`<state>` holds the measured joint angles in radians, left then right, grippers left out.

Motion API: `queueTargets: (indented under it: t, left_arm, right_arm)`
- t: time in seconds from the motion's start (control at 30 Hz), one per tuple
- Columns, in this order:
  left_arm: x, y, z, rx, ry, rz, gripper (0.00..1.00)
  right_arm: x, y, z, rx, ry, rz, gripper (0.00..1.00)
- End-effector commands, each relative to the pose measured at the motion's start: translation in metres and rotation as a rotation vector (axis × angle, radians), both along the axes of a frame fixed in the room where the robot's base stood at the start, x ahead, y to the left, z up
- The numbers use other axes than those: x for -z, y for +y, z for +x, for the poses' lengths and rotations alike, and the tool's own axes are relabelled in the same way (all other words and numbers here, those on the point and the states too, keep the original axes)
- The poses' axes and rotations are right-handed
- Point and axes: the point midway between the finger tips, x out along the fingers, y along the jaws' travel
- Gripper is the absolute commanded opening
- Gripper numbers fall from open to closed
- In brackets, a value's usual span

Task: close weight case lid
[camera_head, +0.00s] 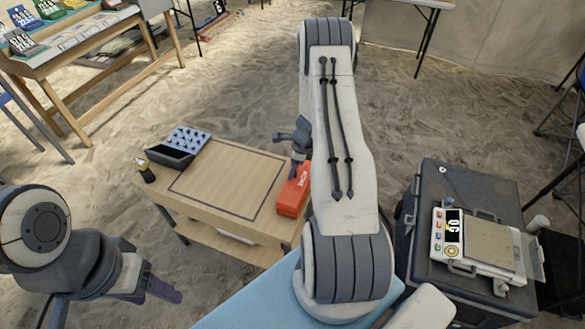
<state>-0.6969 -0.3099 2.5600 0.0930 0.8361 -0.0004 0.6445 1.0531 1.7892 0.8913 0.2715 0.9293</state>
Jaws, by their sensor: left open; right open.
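A small dark case (170,157) stands at the back left of the wooden table (190,185). A grey-blue panel with several dark knobs, perhaps weights, shows at its back; I cannot tell clearly which part is its lid, but the case looks open. My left gripper (150,289) is open and empty at the lower left, in front of the table and well apart from the case. My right gripper (296,150) is open above the table's back right edge, right of the case and close to an orange box (292,196). My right arm hides part of it.
A small dark container with a yellow top (145,169) stands at the table's left corner. The table's middle, inside a dark outline, is clear. A scale (485,245) sits on a black trunk (470,190) at right. A blue surface (245,300) lies in front.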

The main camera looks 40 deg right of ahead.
Motion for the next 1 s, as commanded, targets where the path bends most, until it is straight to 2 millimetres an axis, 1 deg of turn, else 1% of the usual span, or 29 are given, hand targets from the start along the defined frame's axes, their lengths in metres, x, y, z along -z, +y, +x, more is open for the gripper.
queueTargets:
  t: [0.3,0.4,0.5,0.67,1.0]
  left_arm:
    - [-0.009,0.0,0.0,0.0,0.0,0.0,0.59]
    - [-0.011,0.0,0.0,0.0,0.0,0.0,0.59]
    - [-0.012,0.0,0.0,0.0,0.0,0.0,0.59]
    - [-0.013,0.0,0.0,0.0,0.0,0.0,0.59]
    - [-0.013,0.0,0.0,0.0,0.0,0.0,0.59]
  right_arm:
    - [-0.061,-0.006,-0.012,0.001,-0.004,-0.003,0.57]
    - [-0.077,-0.008,-0.016,0.0,-0.003,-0.003,0.57]
    - [-0.088,-0.009,-0.019,0.001,-0.003,-0.002,0.57]
    - [-0.095,-0.009,-0.021,0.0,-0.001,0.0,0.57]
    - [-0.096,-0.009,-0.021,0.0,-0.001,0.0,0.57]
